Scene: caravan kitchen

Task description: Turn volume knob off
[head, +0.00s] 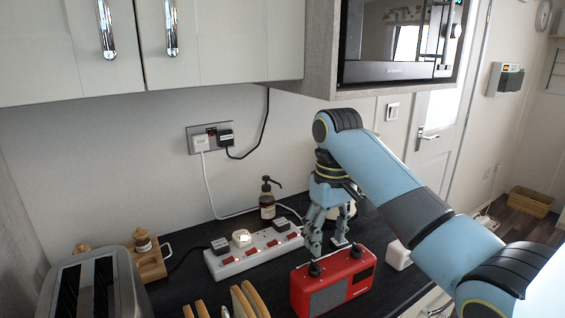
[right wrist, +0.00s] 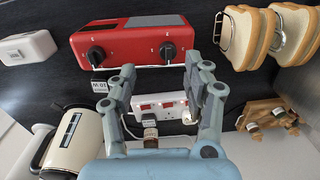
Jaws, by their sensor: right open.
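A red radio (head: 349,270) with a grey speaker front stands on the dark worktop. Two black knobs sit on its top: a left one (head: 315,269) and a right one (head: 356,252). Both knobs also show in the right wrist view, one at the left (right wrist: 96,53) and one at the right (right wrist: 168,51). Which one is the volume knob I cannot tell. My right gripper (head: 328,243) points down just behind the radio's top edge. Its fingers (right wrist: 160,72) are spread and empty in the right wrist view, apart from both knobs. My left gripper is out of view.
A white power strip (head: 250,252) with plugs lies behind the radio. A soap bottle (head: 267,200) stands near the wall. A toast rack (head: 248,299) and toaster (head: 97,288) are to the left. A white box (head: 398,255) is to the radio's right.

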